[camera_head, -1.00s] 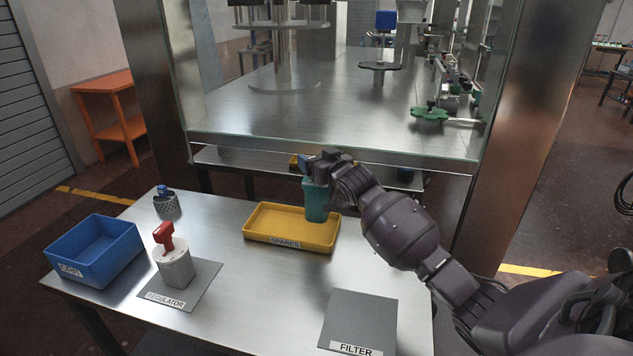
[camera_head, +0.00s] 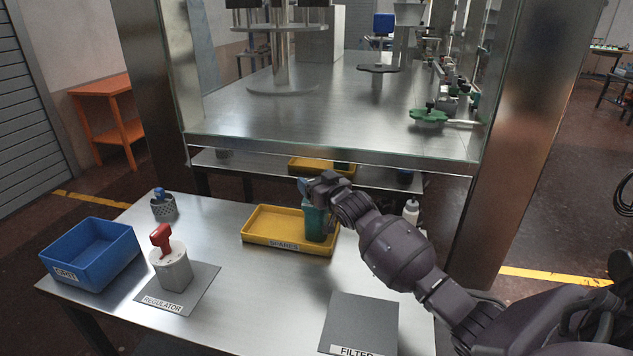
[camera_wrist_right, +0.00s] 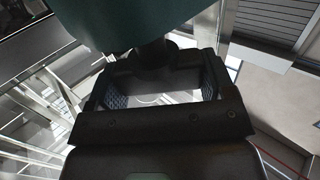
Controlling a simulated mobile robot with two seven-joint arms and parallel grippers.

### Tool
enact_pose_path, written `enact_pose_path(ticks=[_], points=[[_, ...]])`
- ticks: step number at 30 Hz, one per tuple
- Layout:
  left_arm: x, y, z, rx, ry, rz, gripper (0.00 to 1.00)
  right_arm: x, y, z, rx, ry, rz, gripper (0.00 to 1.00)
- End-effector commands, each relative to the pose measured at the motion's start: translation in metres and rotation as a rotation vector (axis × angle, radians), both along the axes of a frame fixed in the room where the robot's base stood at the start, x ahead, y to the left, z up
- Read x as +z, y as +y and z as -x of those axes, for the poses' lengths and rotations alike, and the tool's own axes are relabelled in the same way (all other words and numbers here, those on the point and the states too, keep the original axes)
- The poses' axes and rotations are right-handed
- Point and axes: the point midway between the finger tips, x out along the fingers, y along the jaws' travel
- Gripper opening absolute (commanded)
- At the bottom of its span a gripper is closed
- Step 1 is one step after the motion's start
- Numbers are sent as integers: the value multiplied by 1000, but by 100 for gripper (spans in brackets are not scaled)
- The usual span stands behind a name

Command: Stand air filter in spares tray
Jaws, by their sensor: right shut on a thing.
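The teal air filter (camera_head: 316,224) is upright at the right end of the yellow spares tray (camera_head: 262,239). Its lower end is inside the tray outline; I cannot tell for certain whether it touches the tray floor. My right gripper (camera_head: 314,188) is shut on its top and partly hides it. In the right wrist view, the teal body (camera_wrist_right: 140,22) fills the top beyond the gripper fingers (camera_wrist_right: 158,88). My left gripper is not in view.
The grey filter mat (camera_head: 362,318) is bare at the front right. A blue bin (camera_head: 92,262), a red-handled regulator (camera_head: 172,268) on its mat and a small grey mesh cup (camera_head: 164,209) stand left. A white bottle (camera_head: 411,211) is behind my right arm.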

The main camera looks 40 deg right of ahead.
Motion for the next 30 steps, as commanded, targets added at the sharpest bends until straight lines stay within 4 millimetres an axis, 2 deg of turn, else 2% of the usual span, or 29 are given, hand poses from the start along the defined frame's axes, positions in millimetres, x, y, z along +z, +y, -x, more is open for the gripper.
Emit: enact_pose_path(ticks=[1, 2, 6, 17, 23, 30], points=[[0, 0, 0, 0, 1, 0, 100, 0, 0, 0, 0, -4, 0, 9], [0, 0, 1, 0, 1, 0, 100, -2, 0, 0, 0, 1, 0, 77], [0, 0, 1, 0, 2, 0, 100, -2, 0, 0, 0, 1, 0, 99], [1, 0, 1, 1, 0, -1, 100, 1, 0, 3, 0, 1, -1, 100], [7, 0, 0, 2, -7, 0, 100, 3, 2, 29, 0, 1, -1, 100], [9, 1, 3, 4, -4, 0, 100, 6, 5, 71, -1, 1, 0, 100]])
